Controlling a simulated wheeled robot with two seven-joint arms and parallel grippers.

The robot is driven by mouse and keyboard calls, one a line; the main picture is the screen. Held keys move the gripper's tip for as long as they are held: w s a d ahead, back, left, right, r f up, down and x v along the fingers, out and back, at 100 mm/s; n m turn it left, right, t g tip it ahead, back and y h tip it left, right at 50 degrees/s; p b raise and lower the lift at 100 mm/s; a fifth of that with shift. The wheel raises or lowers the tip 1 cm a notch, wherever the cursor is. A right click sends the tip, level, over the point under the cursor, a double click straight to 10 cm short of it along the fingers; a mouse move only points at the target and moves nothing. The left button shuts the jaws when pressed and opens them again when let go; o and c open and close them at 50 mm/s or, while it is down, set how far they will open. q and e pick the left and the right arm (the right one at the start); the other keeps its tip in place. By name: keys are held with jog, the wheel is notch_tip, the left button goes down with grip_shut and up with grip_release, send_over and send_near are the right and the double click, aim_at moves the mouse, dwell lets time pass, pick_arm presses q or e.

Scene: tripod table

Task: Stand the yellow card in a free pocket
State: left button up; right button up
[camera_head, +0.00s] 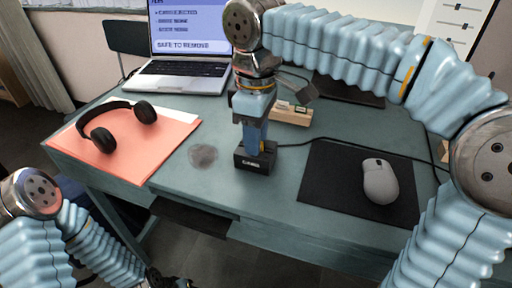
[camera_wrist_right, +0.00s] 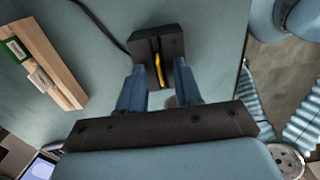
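The yellow card (camera_wrist_right: 160,50) stands in the slot of a small black block (camera_head: 254,160) on the desk. The block also shows in the wrist view (camera_wrist_right: 172,42). My right gripper (camera_wrist_right: 158,85) points down over the block, its two blue fingers apart, one on each side of the card's line. No contact with the card shows. In the head view the right gripper (camera_head: 254,137) hides most of the card. A wooden holder (camera_wrist_right: 48,58) with pockets stands behind the block, with a green card and a whitish card in it; it also shows in the head view (camera_head: 290,117).
A mouse (camera_head: 380,181) lies on a black mat (camera_head: 330,195) at the right. Headphones (camera_head: 110,127) lie on an orange folder (camera_head: 150,160) at the left. A laptop (camera_head: 185,70) stands behind. A dark cable runs from the block. My left arm is low at the left.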

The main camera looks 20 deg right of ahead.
grip_shut()
